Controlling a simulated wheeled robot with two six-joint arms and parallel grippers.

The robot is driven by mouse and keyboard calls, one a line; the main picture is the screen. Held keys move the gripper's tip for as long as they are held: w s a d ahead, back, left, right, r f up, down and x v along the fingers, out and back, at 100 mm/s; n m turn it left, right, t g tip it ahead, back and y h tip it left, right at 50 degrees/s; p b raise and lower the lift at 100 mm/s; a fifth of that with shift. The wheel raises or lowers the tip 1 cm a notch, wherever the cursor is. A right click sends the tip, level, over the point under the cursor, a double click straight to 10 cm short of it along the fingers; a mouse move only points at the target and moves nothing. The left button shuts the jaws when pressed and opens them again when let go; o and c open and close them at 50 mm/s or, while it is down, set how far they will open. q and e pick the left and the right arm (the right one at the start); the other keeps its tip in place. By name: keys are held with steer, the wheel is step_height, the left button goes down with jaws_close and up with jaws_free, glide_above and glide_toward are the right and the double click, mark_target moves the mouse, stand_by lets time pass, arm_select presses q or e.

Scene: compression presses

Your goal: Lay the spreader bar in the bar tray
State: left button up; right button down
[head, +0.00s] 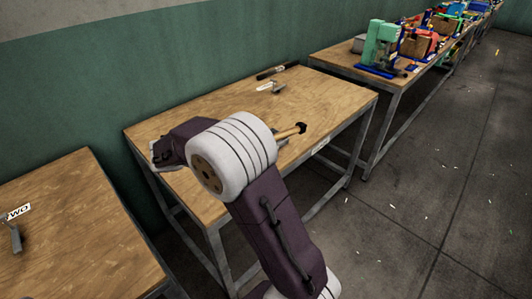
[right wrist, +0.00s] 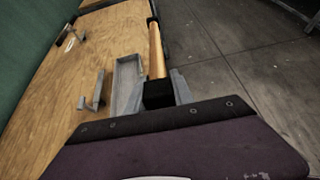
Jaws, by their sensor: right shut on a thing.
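The spreader bar (right wrist: 157,52) has a wooden shaft and black ends. My right gripper (right wrist: 160,92) is shut on its near black end, and the bar points away from the gripper along the table. In the head view the bar (head: 289,133) sticks out to the right from behind my white arm joint, which hides the gripper's fingers. The grey, shallow bar tray (right wrist: 129,84) lies on the table just left of the bar in the right wrist view, and looks empty. The bar appears beside the tray; its height is unclear. My left gripper is not in view.
A grey upright bracket (right wrist: 97,90) stands left of the tray. A dark item (head: 277,71) and a small grey stand (head: 273,88) are at the table's back. Another table with a green press (head: 382,45) is behind right. The table's front edge runs close by the bar.

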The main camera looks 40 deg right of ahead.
steer(key=w+f+b, duration=0.1)
steer(key=w+f, duration=0.2)
steer(key=w, duration=0.1)
steer(key=w+f+h+b, duration=0.1)
steer(key=w+f, duration=0.3)
steer(key=w+f+h+b, duration=0.1)
steer(key=w+f, duration=0.2)
steer(key=w, duration=0.1)
steer(key=shift+w+a+f, duration=0.15)
steer(key=shift+a+f, duration=0.1)
steer(key=shift+f, duration=0.1)
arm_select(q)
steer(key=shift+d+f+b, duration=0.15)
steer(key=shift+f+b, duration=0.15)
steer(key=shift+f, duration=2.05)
arm_select(e)
steer(key=shift+f+t, duration=0.3)
steer(key=shift+f, duration=1.65)
steer(key=shift+f, duration=0.1)
steer(key=shift+f, duration=0.5)
steer(key=c, duration=1.5)
jaws_free()
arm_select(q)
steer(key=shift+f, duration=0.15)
arm_select(e)
steer(key=shift+o, duration=0.7)
steer(key=shift+r, duration=0.1)
